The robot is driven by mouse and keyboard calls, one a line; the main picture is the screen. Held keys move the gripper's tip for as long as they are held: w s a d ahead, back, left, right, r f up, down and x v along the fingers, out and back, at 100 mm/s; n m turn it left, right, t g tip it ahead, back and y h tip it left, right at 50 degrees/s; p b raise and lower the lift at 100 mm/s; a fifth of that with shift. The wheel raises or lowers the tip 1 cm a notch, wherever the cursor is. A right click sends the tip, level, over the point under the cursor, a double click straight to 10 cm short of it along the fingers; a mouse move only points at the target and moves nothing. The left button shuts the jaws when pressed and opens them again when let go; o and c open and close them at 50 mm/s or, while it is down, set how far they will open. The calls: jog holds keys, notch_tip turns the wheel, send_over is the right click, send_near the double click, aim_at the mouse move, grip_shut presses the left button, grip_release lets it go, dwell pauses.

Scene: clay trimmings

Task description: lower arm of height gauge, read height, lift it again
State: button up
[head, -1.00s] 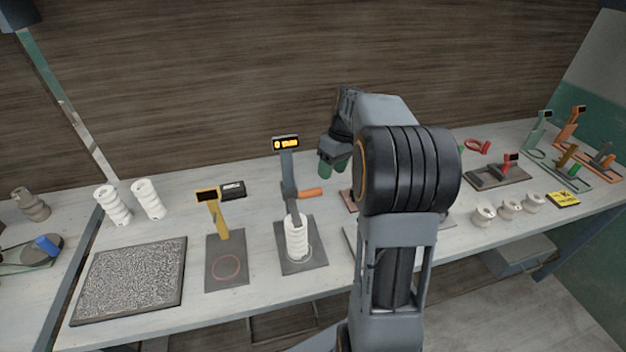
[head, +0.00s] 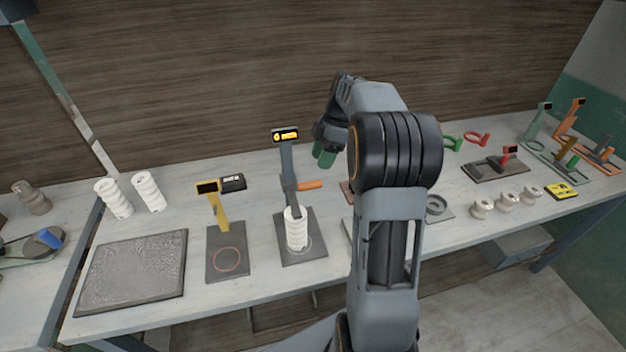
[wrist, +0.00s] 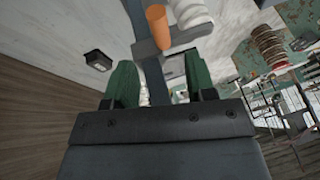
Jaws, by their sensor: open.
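The height gauge has a grey post with a lit orange display (head: 285,135), too small to read. Its grey arm (head: 291,199), with an orange handle (head: 310,185), reaches over a white ribbed piece (head: 296,232) upright on the dark base plate (head: 300,254). I cannot tell whether the arm touches the piece. My gripper (head: 324,155), with green fingers, is open and empty, behind and right of the handle and higher. In the wrist view, the orange handle (wrist: 158,27) and white piece (wrist: 188,14) show beyond my gripper (wrist: 160,78).
A yellow gauge (head: 220,212) with a dark display stands to the left, a black box (head: 233,182) beside it. Small white spools (head: 507,202) and a yellow sign (head: 561,191) are to the right.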

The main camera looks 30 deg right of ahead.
jog(key=x, duration=0.7)
jog(key=shift+a+f, duration=0.15)
jog(key=shift+f, duration=0.1)
grip_shut()
jog(key=shift+p, duration=0.3)
